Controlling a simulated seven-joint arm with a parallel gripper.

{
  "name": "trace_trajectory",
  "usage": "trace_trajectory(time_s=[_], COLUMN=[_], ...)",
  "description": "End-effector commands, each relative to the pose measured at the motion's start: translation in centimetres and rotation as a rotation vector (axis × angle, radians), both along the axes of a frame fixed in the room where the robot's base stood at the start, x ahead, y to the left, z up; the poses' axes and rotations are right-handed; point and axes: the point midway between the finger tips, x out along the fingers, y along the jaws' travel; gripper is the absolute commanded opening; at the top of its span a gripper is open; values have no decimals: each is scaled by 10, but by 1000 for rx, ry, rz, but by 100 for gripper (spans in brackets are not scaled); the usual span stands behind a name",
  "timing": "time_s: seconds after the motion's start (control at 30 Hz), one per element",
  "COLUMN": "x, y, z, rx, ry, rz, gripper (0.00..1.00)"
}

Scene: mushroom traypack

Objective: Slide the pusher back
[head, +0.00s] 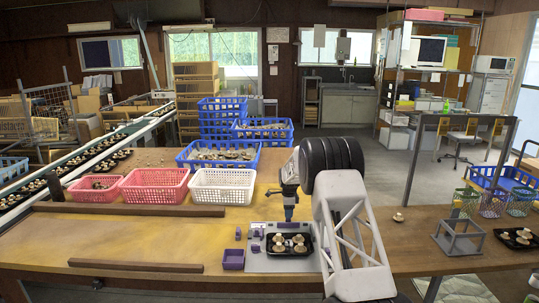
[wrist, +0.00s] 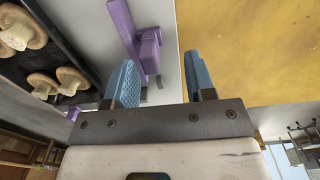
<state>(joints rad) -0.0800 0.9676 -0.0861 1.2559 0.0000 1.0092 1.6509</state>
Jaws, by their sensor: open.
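The purple pusher (wrist: 149,48), a long bar with a blocky handle, lies on the grey plate (wrist: 170,22) in the wrist view. The black tray (wrist: 62,45) with brown mushrooms is beside it on the left. My gripper (wrist: 161,78) is open, with its two blue fingers apart. The handle shows between the fingers, closer to the left one; I cannot tell whether they touch. In the head view my gripper (head: 289,212) is above the back edge of the plate, behind the tray (head: 288,255), and the pusher is hard to make out there.
A purple box (head: 233,260) stands left of the plate, with a small purple block (head: 238,234) behind it. A white basket (head: 222,187) and pink baskets (head: 155,186) line the table's back. A grey frame (head: 459,239) stands at right.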

Motion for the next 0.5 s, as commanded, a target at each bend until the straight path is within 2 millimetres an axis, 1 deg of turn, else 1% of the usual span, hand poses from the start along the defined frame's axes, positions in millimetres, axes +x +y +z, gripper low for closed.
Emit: trace_trajectory(time_s=[0.1, 0.2, 0.5], x=[0, 1, 1], y=[0, 0, 0], z=[9, 12, 14], rx=[0, 0, 0], ry=[-2, -3, -4], rz=[0, 0, 0], gripper=[50, 50, 50])
